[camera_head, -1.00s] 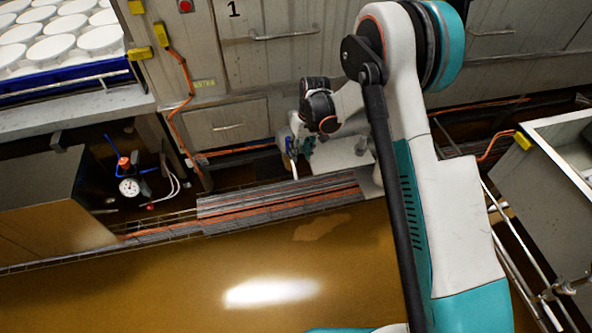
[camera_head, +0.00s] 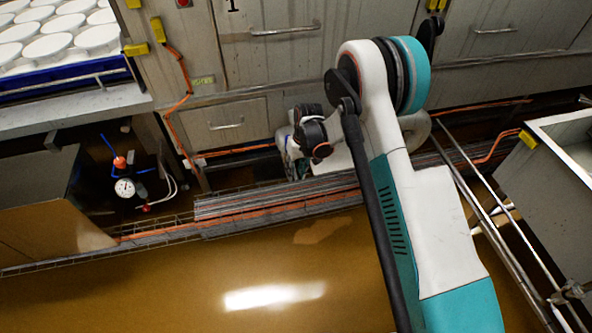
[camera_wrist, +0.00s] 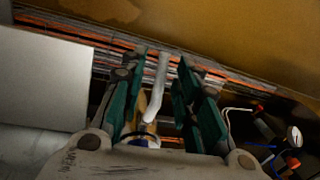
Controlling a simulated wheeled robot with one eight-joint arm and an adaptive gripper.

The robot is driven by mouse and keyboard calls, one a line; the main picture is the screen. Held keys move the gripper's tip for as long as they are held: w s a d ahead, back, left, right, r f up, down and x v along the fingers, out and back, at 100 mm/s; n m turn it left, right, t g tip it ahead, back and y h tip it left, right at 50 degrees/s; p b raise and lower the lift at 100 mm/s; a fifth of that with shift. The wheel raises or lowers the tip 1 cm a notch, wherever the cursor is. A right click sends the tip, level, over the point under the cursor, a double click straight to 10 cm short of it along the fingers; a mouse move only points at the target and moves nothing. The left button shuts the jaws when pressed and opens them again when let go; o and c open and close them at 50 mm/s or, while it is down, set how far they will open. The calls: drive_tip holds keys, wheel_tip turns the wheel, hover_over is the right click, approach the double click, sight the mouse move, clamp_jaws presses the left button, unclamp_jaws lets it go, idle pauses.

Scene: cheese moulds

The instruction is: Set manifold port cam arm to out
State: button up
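In the wrist view a pale grey rod-like arm (camera_wrist: 157,85), which looks like the cam arm, stands between the fingers of my gripper (camera_wrist: 162,58). The fingers are apart, with a visible gap on each side of the rod, so my gripper is open around it. At the rod's lower end a yellowish fitting and a dark ring (camera_wrist: 140,134) show, partly hidden by the gripper. In the head view my gripper and the rod are hidden behind my wrist (camera_head: 310,132), low in front of the cabinets. Whether the arm is in or out cannot be told.
A gauge (camera_head: 124,187) with blue handles and an orange cap stands at left, also in the wrist view (camera_wrist: 293,136). A cable tray (camera_head: 270,203) runs along the floor below my wrist. A pale panel (camera_wrist: 40,80) is close on the wrist view's left. Brown floor lies open in front.

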clamp_jaws()
drive_tip(key=shift+w+r+g+h, duration=0.1)
drive_tip(key=shift+r+g+h, duration=0.2)
drive_tip(key=shift+g, duration=0.45)
drive_tip(key=shift+w+r+g+h, duration=0.1)
drive_tip(key=shift+r+g, duration=0.3)
drive_tip(key=shift+g, duration=0.35)
drive_tip(key=shift+o, duration=0.5)
unclamp_jaws()
